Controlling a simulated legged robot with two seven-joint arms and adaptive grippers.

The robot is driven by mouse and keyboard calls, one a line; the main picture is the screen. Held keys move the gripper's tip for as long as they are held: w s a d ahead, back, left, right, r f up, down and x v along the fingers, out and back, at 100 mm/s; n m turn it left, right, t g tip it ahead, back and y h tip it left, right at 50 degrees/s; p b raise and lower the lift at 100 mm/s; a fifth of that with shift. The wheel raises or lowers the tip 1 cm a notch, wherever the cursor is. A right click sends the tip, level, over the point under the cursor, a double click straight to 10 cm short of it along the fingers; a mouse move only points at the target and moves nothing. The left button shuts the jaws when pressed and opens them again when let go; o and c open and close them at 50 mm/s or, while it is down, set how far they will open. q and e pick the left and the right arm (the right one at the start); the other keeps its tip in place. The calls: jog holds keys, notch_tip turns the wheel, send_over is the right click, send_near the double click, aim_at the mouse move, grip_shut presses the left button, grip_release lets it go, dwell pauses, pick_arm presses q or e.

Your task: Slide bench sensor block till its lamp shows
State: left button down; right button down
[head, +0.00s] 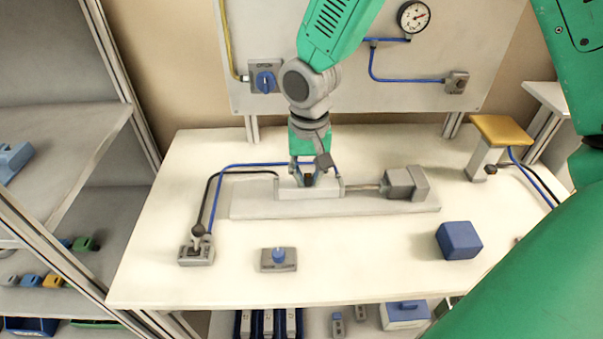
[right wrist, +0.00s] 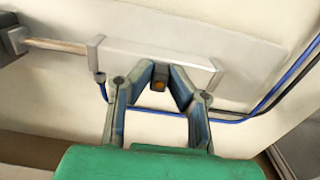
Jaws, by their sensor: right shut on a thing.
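The sensor block (right wrist: 159,77) is a small dark block with an orange spot on its face. It sits at the edge of a pale grey cylinder body (head: 310,194) on the bench. In the head view it is a dark bit between my fingers, mostly hidden. My right gripper (head: 305,180) comes down from above and is shut on the block; its two fingertips (right wrist: 161,90) meet the block from both sides in the right wrist view. I cannot tell whether the orange spot is a lit lamp. My left gripper is not in view.
A rod runs right from the cylinder to a grey block (head: 406,184). Blue and black hoses loop left to a lever valve (head: 196,251). A blue-button box (head: 278,259) and blue cube (head: 459,240) stand in front. A yellow-topped stand (head: 500,130) is at right.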

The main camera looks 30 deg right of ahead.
jog(key=shift+s+d+r+p, duration=0.1)
jog(key=shift+s+d+p, duration=0.15)
jog(key=shift+d, duration=0.25)
jog(key=shift+s+d+p, duration=0.15)
jog(key=shift+s+d, duration=0.05)
jog(key=shift+d, duration=0.3)
jog(key=shift+w, duration=0.1)
jog(key=c, duration=1.5)
grip_release()
jog(key=shift+c, duration=0.2)
jog(key=shift+w+d+f, duration=0.1)
jog(key=shift+d+f, duration=0.05)
jog(key=shift+f, duration=0.05)
